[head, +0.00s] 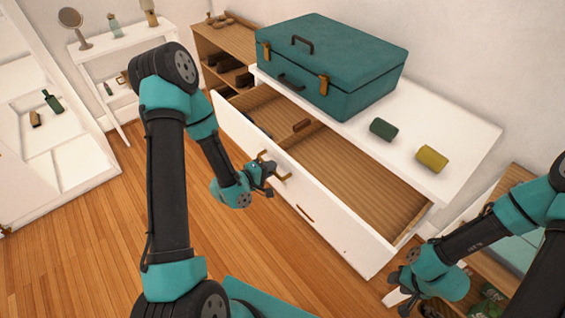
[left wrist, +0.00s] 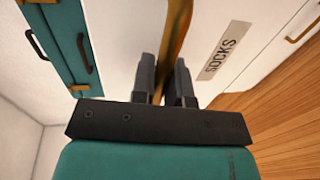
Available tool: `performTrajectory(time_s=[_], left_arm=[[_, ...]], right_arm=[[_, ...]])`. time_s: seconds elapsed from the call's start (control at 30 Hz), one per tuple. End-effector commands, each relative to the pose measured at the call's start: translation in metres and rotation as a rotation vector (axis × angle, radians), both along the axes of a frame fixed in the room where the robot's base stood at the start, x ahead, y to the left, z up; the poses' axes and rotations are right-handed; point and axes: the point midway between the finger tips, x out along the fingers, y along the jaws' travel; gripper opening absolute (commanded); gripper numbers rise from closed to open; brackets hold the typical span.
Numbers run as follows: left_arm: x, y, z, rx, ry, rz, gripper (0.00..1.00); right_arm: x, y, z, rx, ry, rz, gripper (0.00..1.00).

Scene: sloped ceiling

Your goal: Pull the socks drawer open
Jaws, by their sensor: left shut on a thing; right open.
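The socks drawer (head: 345,232) is a white-fronted drawer of the white dresser (head: 465,145), standing well out with its wooden interior showing. In the left wrist view its front carries a "SOCKS" label (left wrist: 217,60). My left gripper (head: 271,171) is shut on the drawer's brass handle (head: 287,177); the handle (left wrist: 177,35) runs between both fingers in the left wrist view. My right gripper (head: 398,287) is open and empty, low at the right, in front of the dresser's right end.
A teal suitcase (head: 335,62), a green roll (head: 383,129) and a yellow roll (head: 432,159) rest on the dresser top. A wooden shelf (head: 222,40) stands behind to the left, beside a white stand (head: 100,58) with a mirror. Wooden floor (head: 95,235) is clear at left.

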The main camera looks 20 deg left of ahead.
Motion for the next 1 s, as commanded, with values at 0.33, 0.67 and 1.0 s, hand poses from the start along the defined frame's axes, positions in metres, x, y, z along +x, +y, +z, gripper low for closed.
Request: performTrajectory(time_s=[0.33,0.67,1.0], left_arm=[[-0.0094,0.006,-0.0008,0.001,0.003,0.006,0.0],[-0.0091,0.0054,-0.0005,0.0,0.001,0.005,0.25],[-0.009,0.0043,0.0,-0.001,0.0,0.002,0.39]], right_arm=[[0.0,-0.0001,0.0,0.0,0.0,0.0,0.43],[0.0,-0.0001,0.0,0.0,0.0,0.0,0.43],[0.0,-0.0001,0.0,0.0,0.0,0.0,0.43]])
